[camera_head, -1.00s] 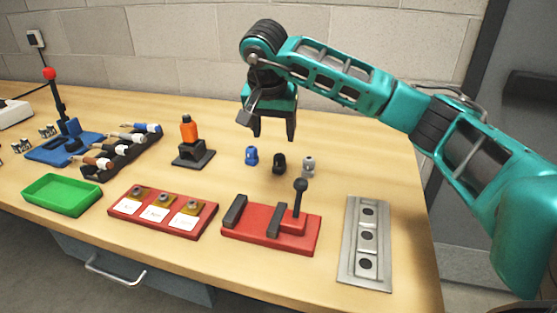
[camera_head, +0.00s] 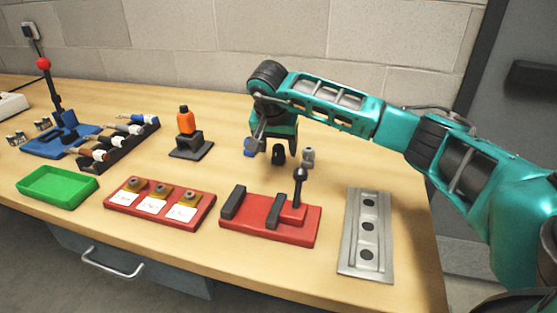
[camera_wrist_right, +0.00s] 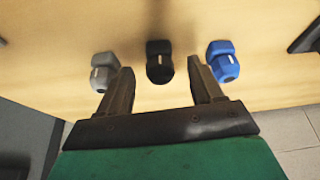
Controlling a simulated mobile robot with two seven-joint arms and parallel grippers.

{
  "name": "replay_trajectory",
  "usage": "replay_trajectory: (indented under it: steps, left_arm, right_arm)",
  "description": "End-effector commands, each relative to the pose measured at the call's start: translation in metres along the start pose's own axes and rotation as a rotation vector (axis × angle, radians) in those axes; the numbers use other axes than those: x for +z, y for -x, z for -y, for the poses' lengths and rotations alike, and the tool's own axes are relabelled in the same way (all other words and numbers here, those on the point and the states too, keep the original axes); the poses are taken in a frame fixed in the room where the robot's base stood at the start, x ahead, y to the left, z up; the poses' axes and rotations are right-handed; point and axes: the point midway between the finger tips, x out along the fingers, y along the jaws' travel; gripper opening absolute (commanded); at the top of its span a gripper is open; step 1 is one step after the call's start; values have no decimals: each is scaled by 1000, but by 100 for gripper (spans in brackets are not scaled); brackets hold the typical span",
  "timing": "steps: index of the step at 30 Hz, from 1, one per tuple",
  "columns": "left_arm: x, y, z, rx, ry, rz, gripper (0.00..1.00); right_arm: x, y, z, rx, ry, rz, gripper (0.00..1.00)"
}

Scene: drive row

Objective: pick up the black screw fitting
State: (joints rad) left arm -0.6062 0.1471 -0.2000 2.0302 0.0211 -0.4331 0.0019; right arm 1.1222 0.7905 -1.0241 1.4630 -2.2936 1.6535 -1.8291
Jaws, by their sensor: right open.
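The black screw fitting (camera_head: 278,154) stands on the wooden table between a blue fitting (camera_head: 249,147) and a grey fitting (camera_head: 308,157). In the right wrist view the black fitting (camera_wrist_right: 159,62) lies ahead of the gap between my fingertips, with the grey one (camera_wrist_right: 104,70) to the left and the blue one (camera_wrist_right: 222,60) to the right. My left gripper is out of view.
In front of the fittings stands a red clamp base (camera_head: 268,228) with an upright black lever. A metal plate with holes (camera_head: 366,235) lies to its right. An orange bottle in a black stand (camera_head: 189,148) is to the left. A green tray (camera_head: 57,203) lies farther left.

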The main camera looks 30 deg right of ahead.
Motion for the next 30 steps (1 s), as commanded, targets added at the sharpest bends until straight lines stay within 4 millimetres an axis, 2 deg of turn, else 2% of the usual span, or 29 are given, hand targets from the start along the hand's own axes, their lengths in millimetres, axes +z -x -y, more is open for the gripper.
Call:
replay_trajectory:
  steps: [1,4,11,30]
  left_arm:
    - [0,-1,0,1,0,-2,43]
    - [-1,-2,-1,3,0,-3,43]
    - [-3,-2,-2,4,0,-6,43]
    - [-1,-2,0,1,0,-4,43]
  right_arm:
    - [2,-10,-1,3,-2,3,66]
    - [1,-21,0,1,-2,2,66]
    - [0,-22,0,0,-1,0,66]
    - [0,-22,0,0,-1,0,4]
